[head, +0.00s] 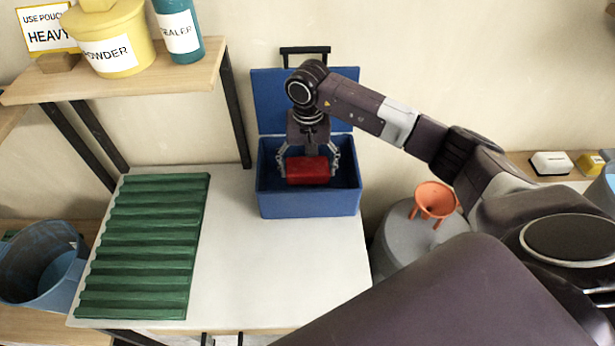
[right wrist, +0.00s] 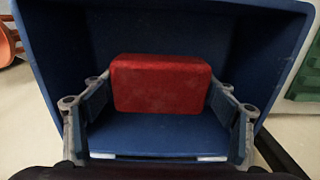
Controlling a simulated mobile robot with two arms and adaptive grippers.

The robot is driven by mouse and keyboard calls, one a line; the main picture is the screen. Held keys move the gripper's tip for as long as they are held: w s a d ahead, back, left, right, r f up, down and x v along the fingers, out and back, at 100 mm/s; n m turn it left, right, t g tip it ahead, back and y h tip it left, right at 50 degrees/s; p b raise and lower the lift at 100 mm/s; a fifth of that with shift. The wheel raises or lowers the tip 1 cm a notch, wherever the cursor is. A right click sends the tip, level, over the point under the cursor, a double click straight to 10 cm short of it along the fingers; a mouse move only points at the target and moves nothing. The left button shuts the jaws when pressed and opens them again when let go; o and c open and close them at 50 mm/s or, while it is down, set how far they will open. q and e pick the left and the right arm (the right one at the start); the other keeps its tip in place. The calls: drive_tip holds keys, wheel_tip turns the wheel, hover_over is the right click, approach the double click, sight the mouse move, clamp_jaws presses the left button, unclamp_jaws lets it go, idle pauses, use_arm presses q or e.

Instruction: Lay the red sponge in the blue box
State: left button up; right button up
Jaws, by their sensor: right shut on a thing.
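The red sponge (head: 308,170) is between the fingers of my right gripper (head: 308,172), inside the opening of the blue box (head: 309,205). The box stands on the white table with its lid raised at the back. In the right wrist view the sponge (right wrist: 160,84) sits between the two fingers of the gripper (right wrist: 160,95), with the box walls (right wrist: 60,40) around it. The gripper is shut on the sponge. I cannot tell whether the sponge touches the box floor. My left gripper is not in view.
A green ridged panel (head: 145,245) lies on the table left of the box. A shelf (head: 130,85) with a yellow powder tub (head: 110,38) and a teal bottle (head: 178,30) stands at back left. The table front is clear.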

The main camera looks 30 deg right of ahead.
sight(307, 165)
wheel_tip(307, 165, down, 5)
drive_tip(key=shift+r+p, duration=0.2)
drive_tip(key=shift+p, duration=0.2)
drive_tip(key=shift+f, duration=0.2)
drive_tip(key=shift+f+b, duration=0.2)
drive_tip(key=shift+b, duration=0.1)
drive_tip(key=o, duration=1.1)
drive_tip(key=shift+o, duration=0.2)
drive_tip(key=shift+r, duration=0.15)
drive_tip(key=shift+r+p, duration=0.15)
drive_tip(key=shift+p, duration=0.25)
wheel_tip(307, 165, up, 11)
drive_tip(key=b, duration=0.3)
drive_tip(key=shift+f, duration=0.2)
drive_tip(key=shift+r, duration=0.65)
